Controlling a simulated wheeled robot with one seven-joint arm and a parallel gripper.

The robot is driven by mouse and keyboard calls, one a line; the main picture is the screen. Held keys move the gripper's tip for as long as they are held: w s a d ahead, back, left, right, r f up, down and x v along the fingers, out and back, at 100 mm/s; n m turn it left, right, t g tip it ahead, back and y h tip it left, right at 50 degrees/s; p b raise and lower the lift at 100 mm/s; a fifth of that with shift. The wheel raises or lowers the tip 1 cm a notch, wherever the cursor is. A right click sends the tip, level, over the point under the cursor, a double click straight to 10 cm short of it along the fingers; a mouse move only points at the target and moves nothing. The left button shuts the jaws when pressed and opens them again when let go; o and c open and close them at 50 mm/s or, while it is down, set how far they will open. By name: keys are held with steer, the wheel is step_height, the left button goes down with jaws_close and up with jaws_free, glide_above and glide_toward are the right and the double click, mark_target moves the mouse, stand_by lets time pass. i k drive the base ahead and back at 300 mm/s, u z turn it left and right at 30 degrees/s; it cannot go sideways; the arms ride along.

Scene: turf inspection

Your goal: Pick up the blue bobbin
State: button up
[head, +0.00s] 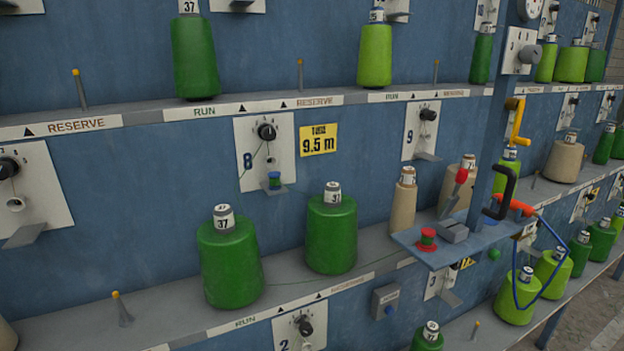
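A small bobbin with blue end flanges and green thread (274,180) stands upright on the small grey ledge below the dial of the white panel marked 8 (250,150). A similar bobbin with red flanges and green thread (428,238) stands on the blue-grey side shelf (443,258) at the right. No other blue bobbin shows. My gripper is not in this view.
Large green cones (332,235) marked 37 stand on the grey shelf below panel 8. The side shelf also holds a red-knobbed lever (460,178). A black handle (502,192) and an orange-red tool with a blue cord (513,206) are nearby.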

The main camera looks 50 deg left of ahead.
mark_target(274, 179)
steer(key=u, duration=0.05)
steer(key=k, duration=1.2)
steer(key=u, duration=0.75)
steer(key=i, duration=1)
steer(key=z, duration=0.05)
